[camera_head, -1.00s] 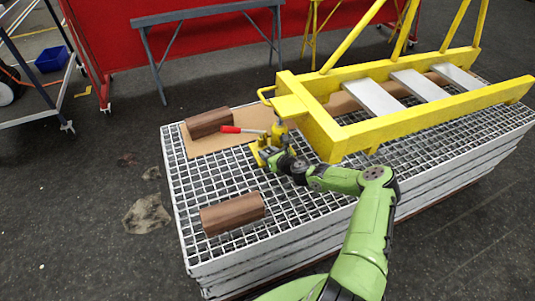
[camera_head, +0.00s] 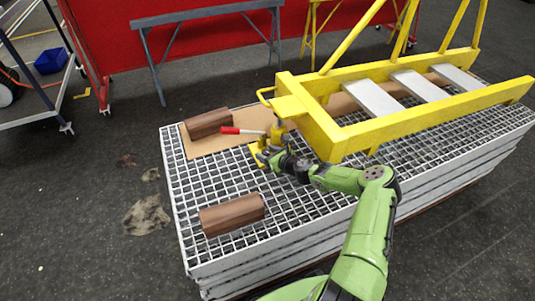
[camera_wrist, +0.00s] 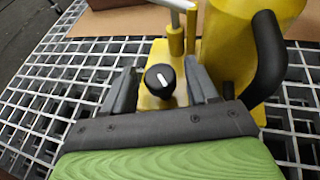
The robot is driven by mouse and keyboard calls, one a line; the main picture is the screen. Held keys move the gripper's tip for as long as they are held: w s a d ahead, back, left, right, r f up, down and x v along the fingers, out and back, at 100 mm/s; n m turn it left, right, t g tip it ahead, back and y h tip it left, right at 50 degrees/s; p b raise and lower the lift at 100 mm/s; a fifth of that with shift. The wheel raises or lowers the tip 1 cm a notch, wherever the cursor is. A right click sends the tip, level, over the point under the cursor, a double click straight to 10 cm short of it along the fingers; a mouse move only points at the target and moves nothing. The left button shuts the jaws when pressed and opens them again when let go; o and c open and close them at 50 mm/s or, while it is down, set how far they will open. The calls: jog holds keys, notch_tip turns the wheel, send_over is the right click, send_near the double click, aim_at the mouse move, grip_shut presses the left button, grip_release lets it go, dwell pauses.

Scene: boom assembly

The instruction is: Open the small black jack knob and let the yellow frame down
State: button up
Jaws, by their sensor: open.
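The small black knob (camera_wrist: 160,80) has a white mark on top and sits on the jack's yellow base. My gripper (camera_wrist: 160,70) is open, with one finger on each side of the knob; I cannot tell whether they touch it. In the head view my gripper (camera_head: 268,157) is at the jack, and the knob is not discernible there. The yellow jack (camera_wrist: 228,50) has a black curved handle (camera_wrist: 268,60); its red-handled lever (camera_head: 243,130) points left. The yellow frame (camera_head: 400,130) is raised above the grating, its near left end over the jack.
The grating stack (camera_head: 185,215) carries a brown wood block (camera_head: 232,214) in front and another (camera_head: 207,122) on the cardboard (camera_head: 200,148) behind. The grating left of the jack is partly free.

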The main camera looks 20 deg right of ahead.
jog(key=p+v, duration=0.5)
jog(key=v, duration=1)
jog(key=shift+s+r, duration=0.2)
jog(key=shift+s, duration=0.15)
jog(key=shift+o, duration=0.2)
